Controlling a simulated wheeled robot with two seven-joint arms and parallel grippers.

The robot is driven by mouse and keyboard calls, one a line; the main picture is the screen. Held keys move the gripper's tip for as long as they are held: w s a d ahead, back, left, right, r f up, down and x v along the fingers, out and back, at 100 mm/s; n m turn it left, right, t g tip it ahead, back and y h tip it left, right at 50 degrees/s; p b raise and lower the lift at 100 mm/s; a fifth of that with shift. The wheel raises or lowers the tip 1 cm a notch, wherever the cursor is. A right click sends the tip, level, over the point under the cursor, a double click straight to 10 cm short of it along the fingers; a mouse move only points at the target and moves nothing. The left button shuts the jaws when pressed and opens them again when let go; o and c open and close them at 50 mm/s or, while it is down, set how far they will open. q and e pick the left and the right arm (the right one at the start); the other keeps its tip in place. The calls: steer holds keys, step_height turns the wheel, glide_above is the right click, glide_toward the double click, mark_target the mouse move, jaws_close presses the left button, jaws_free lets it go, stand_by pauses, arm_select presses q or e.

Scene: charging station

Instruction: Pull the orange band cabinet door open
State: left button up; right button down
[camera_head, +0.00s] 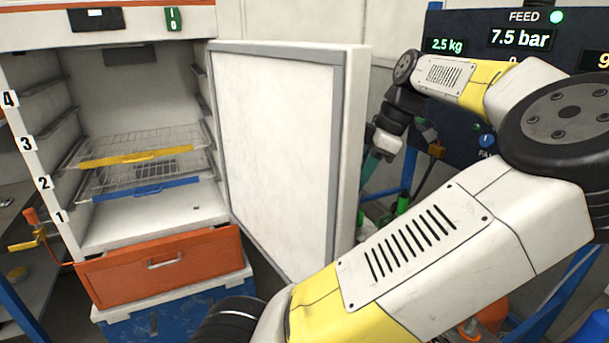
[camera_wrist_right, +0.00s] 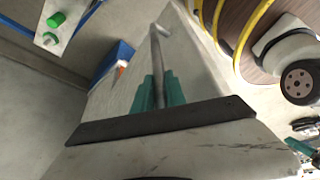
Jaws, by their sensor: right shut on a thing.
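The cabinet (camera_head: 110,25) has a thin orange band along its top, and its inside is in full view. Its white door (camera_head: 275,150), with a grey seal round the inner face, stands swung wide open to the right. My right gripper (camera_head: 372,165) is on the outer side of the door, partly hidden by the door edge in the head view. In the right wrist view, the teal fingers of my right gripper (camera_wrist_right: 157,94) are shut around the grey bar handle (camera_wrist_right: 157,50) on the pale door face (camera_wrist_right: 195,65). My left gripper is out of view.
Inside the cabinet are a rack with a yellow front (camera_head: 140,158) and one with a blue front (camera_head: 150,188). An orange drawer (camera_head: 190,262) sits below. A dark gauge panel (camera_head: 460,45) is behind my right arm. Yellow hoses (camera_wrist_right: 258,30) show in the wrist view.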

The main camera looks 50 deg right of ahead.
steer(key=shift+w, duration=0.1)
steer(key=c, duration=1.4)
jaws_free()
steer(key=shift+o, duration=0.2)
steer(key=shift+r, duration=0.1)
steer(key=v, duration=0.7)
steer(key=shift+r, duration=0.35)
steer(key=shift+s+d, duration=0.1)
steer(key=shift+s, duration=0.1)
